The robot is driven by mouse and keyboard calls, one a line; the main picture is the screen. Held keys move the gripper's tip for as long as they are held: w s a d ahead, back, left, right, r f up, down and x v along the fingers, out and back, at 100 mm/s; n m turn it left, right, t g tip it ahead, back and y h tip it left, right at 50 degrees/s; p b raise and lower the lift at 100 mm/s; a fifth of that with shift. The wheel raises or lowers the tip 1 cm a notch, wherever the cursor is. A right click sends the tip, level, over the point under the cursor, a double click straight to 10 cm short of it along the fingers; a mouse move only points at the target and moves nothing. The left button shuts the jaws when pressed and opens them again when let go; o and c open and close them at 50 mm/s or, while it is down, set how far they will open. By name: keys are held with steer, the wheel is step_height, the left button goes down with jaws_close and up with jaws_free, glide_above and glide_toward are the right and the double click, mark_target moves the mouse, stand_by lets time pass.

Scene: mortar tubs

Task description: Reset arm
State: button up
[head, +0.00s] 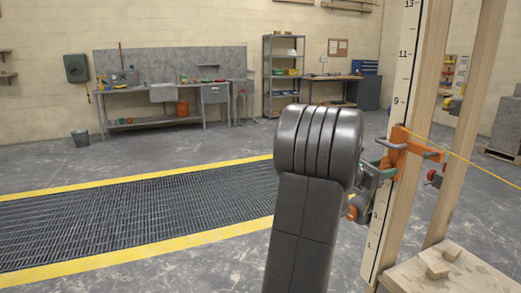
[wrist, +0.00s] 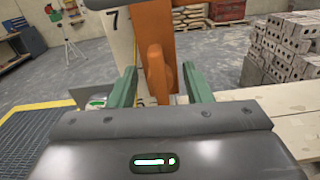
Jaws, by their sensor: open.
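My gripper (wrist: 158,76) is open in the wrist view, with its two green fingers apart. An orange clamp (wrist: 153,70) stands between the fingers in that view; I cannot tell whether they touch it. In the head view the orange clamp (head: 408,145) sits on a numbered white staff (head: 402,90) beside a wooden post. My grey arm (head: 305,220) rises in the middle of the head view and hides part of my gripper, which is close by the clamp.
A wooden board (head: 455,270) with small blocks lies at the lower right. A yellow string (head: 470,160) runs right from the clamp. A floor grate (head: 140,205) with yellow edges is at left. Stacked bricks (wrist: 285,50) stand to the right.

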steer(key=shift+a+m, duration=0.15)
steer(key=shift+m, duration=0.35)
steer(key=m, duration=0.4)
steer(key=shift+b, duration=0.4)
steer(key=m, duration=0.4)
steer(key=shift+s+r+m+p, duration=0.1)
steer(key=shift+m+p, duration=0.25)
steer(key=shift+m, duration=0.05)
